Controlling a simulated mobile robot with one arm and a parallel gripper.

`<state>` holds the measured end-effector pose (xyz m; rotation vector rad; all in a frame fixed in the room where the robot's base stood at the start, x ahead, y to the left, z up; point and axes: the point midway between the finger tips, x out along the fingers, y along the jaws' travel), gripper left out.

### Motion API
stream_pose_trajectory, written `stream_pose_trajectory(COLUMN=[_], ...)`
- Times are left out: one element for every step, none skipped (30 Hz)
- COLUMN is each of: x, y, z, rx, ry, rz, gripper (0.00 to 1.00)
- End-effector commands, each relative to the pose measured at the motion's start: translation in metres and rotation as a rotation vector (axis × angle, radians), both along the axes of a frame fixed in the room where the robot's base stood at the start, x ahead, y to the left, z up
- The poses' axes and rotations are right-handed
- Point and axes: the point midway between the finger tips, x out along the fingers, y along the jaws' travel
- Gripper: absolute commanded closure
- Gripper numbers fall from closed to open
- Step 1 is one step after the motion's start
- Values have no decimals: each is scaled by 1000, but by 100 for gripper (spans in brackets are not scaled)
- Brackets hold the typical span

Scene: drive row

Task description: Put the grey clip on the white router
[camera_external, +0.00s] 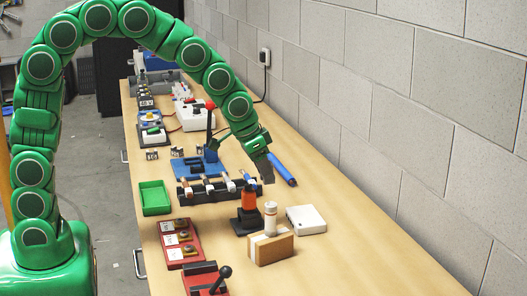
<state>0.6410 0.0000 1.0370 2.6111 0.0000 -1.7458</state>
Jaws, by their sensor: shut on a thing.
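My gripper (266,174) hangs at the end of my green arm, pointing down above the middle of the table. It is shut on a small grey thing, which I take to be the grey clip; at this size it hardly stands apart from the grey fingers. A flat white box (306,219), which looks like the white router, lies on the table. It is nearer the camera and to the right of my gripper. Its top looks bare. My gripper is apart from it.
An orange-and-black device (248,205) and a white-capped cylinder (270,211) by a tan block (271,248) stand left of the white box. A tool rack (204,188), blue tube (283,170) and green tray (155,197) lie farther back. Free table lies to the right, along the wall.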

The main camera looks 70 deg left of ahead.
Motion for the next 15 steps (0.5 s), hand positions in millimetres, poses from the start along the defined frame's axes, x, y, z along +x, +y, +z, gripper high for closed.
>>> stream_pose_trajectory(x=[6, 10, 15, 19, 22, 27, 30, 33, 37, 41, 44, 49, 52, 56, 61], y=[0, 0, 0, 0, 0, 0, 0, 0, 0, 0, 0, 0, 0, 0, 0], z=[-4, -5, -7, -8, -9, -11, -13, -14, -17, -19, -21, -23, -24, -25, -26], rx=[0, 0, 0, 0, 0, 0, 0, 0, 0, 0, 0, 0, 0, 0, 0], ry=[2, 1, 0, 0, -1, -1, -1, -1, 1, 1, 2, 2, 1, 0, -2], rz=[0, 0, 0, 0, 0, 0, 0, 0, 0, 0, 0, 0, 0, 0, 0], gripper=[88, 88, 88, 88, 88, 88, 88, 88, 88, 88, 88, 88, 88, 88, 88])
